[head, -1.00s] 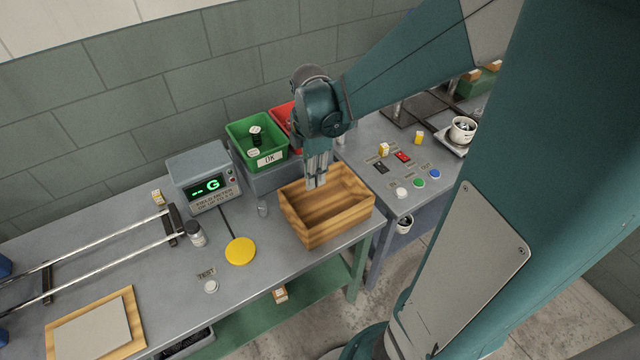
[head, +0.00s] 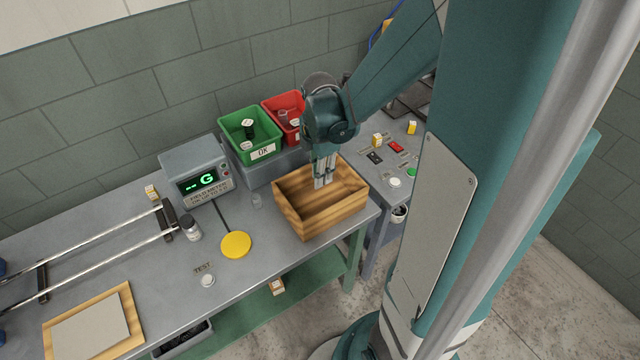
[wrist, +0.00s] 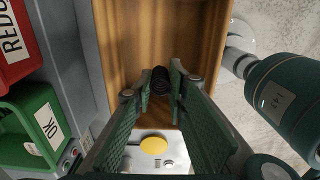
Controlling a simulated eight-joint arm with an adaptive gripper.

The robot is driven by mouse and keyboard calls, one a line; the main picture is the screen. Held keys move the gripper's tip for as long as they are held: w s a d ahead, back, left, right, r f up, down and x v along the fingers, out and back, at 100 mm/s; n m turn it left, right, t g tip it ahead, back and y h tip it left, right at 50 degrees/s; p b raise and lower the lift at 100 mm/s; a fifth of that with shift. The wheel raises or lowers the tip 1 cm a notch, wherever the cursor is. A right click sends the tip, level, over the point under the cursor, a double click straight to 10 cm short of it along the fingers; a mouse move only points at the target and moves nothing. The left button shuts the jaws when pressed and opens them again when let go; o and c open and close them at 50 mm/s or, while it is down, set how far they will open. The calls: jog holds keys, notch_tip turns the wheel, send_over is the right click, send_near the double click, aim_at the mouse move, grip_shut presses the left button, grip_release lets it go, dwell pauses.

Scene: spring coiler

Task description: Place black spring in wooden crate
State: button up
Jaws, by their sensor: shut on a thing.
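The black spring (wrist: 160,80) shows in the wrist view between the two fingertips of my gripper (wrist: 160,84). My gripper is shut on it. The wooden crate (head: 290,208) stands at the table's right end in the head view. My gripper (head: 323,184) points down into the crate's opening, with the fingertips at about rim height or a little below. The crate's floor (wrist: 160,30) lies beneath the spring in the wrist view. I cannot tell whether the spring touches the floor. The fingers hide the spring in the head view.
A green OK bin (head: 250,140) and a red bin (head: 283,108) stand behind the crate. A meter (head: 196,175) with a green display and a yellow disc (head: 236,245) are to the left. A side bench with buttons (head: 395,183) is to the right.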

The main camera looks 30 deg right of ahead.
dwell(0.3)
send_over(320, 203)
jog(key=shift+f+b, duration=0.45)
jog(key=shift+f, duration=2.45)
jog(key=shift+f+b, duration=0.35)
jog(key=shift+f, duration=1.7)
jog(key=shift+f, duration=0.2)
jog(key=o, duration=0.8)
jog(key=shift+r, duration=0.2)
jog(key=shift+r+p, duration=0.9)
jog(key=shift+r, duration=5.1)
